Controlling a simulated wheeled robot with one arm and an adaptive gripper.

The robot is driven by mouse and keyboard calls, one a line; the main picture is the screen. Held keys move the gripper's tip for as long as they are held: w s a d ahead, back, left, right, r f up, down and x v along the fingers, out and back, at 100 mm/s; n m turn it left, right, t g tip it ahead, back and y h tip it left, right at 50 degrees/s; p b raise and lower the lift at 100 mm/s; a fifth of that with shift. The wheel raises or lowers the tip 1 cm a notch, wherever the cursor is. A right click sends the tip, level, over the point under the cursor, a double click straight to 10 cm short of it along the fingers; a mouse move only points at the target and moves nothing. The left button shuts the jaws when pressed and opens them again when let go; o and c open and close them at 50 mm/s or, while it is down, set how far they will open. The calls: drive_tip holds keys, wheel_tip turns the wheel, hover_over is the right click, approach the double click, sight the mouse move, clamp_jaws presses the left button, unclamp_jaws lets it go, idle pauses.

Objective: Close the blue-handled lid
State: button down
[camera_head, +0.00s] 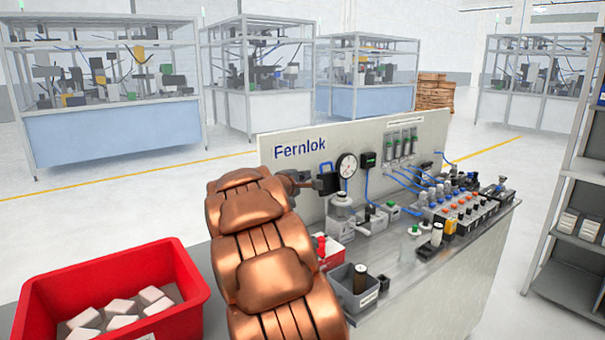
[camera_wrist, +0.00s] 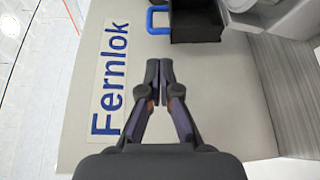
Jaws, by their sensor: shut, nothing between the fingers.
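A blue handle (camera_wrist: 157,20) shows at the top of the wrist view, at the left side of a black box-like part (camera_wrist: 196,22) against the pale panel. In the head view the blue handle (camera_head: 325,169) shows just above a dark part near the end of my copper arm. The lid's angle is hard to make out. My gripper (camera_wrist: 159,70) is shut and empty in front of the panel, its fingertips apart from the handle in the picture. In the head view my arm hides much of the gripper.
The panel (camera_head: 280,170) reads "Fernlok" and carries a round gauge (camera_head: 346,165). Bottles, fittings and blue tubes crowd the bench to the right. A red bin (camera_head: 190,290) with pale blocks stands at left. A grey bin (camera_head: 355,300) sits near the front edge.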

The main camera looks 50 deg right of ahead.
sight(321, 170)
drive_tip(key=p+x, duration=0.2)
drive_tip(key=x, duration=0.7)
drive_tip(key=shift+w+p, duration=0.3)
drive_tip(key=shift+p, duration=0.05)
drive_tip(key=shift+s+a+f+b, duration=0.1)
drive_tip(key=shift+a+f+b, duration=0.15)
drive_tip(key=shift+b, duration=0.85)
drive_tip(key=b, duration=0.2)
drive_tip(key=m+b, duration=0.1)
drive_tip(key=b, duration=0.1)
drive_tip(key=shift+s+r+t+h+b, duration=0.25)
drive_tip(key=shift+s+t+h+b, duration=0.05)
drive_tip(key=shift+s+b, duration=0.05)
drive_tip(key=b, duration=0.4)
drive_tip(key=shift+s+a+m, duration=0.15)
drive_tip(key=shift+s+m, duration=0.2)
drive_tip(key=shift+m, duration=0.05)
drive_tip(key=shift+s+a+r+m+h+b, duration=0.25)
drive_tip(key=shift+s+b, duration=0.25)
drive_tip(key=shift+b, duration=0.75)
drive_tip(key=shift+s+a+r+m+h+b, duration=0.15)
drive_tip(key=shift+s+r+b, duration=0.25)
drive_tip(key=shift+b, duration=0.8)
drive_tip(key=shift+d+f, duration=0.1)
